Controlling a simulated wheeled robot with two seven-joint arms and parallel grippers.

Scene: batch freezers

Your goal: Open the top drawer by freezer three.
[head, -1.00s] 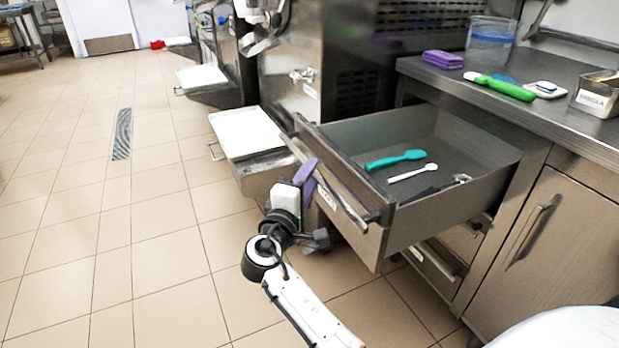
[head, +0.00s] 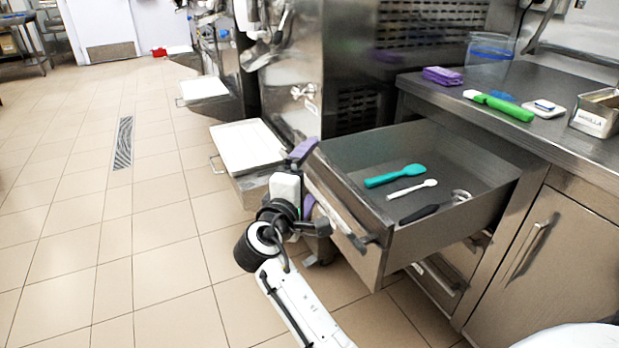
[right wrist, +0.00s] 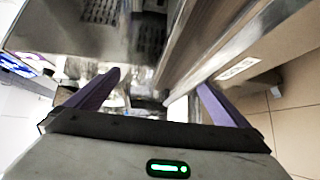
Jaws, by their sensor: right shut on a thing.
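The top drawer (head: 452,226) beside the nearest freezer stands pulled well out from under the counter. Its front carries a bar handle (head: 349,231). A teal spatula (head: 395,176), a white spoon (head: 411,190) and a dark-handled whisk (head: 436,207) lie inside. My right gripper (head: 303,178) is at the far end of the drawer front, its purple fingers one above the other, shut on the handle. In the right wrist view the fingers (right wrist: 158,100) stand apart on either side of the metal bar and drawer front; the exact contact is hard to see. My left gripper is out of view.
The counter (head: 440,88) holds a purple cloth stack (head: 443,76), a green-handled tool (head: 505,107), a clear tub (head: 489,55) and a labelled metal pan (head: 596,118). A closed lower drawer (head: 437,281) and cupboard door (head: 537,245) sit below. Floor at left is clear.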

